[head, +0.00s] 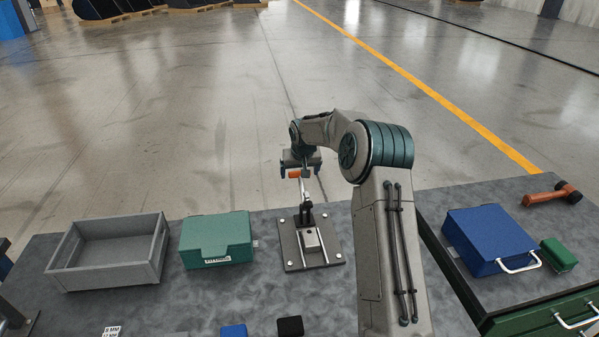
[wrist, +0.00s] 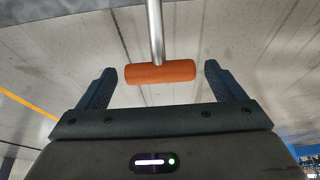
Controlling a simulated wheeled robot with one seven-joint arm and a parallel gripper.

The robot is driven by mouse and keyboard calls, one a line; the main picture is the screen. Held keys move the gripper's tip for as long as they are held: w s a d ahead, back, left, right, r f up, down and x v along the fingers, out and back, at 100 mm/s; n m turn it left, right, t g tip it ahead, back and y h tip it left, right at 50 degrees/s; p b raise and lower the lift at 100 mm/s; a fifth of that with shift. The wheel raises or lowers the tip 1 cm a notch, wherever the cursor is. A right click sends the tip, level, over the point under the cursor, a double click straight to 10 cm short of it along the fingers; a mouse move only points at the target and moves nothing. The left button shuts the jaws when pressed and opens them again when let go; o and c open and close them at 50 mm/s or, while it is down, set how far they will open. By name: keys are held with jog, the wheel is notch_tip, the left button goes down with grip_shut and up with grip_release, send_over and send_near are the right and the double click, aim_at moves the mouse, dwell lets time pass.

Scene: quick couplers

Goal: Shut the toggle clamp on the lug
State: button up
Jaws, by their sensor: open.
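The toggle clamp (head: 306,213) stands on a dark base plate (head: 290,250) with bolts at its corners. Its metal lever rises upward and ends in an orange handle (head: 294,174). A light metal block, perhaps the lug (head: 312,241), sits on the plate in front of the clamp. My gripper (head: 300,172) is at the top of the lever. In the wrist view the orange handle (wrist: 160,73) lies crosswise between the two spread fingers (wrist: 161,82), with a gap on each side. The clamp's base is not in the wrist view.
A grey open crate (head: 75,279) and a green case (head: 216,240) stand on the bench left of the clamp. A blue and a black block lie at the front edge. On the right are a blue case (head: 487,240), a green block (head: 558,254) and an orange-handled tool (head: 545,198).

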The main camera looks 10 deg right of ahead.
jog(key=shift+x, duration=0.95)
jog(key=c, duration=1.4)
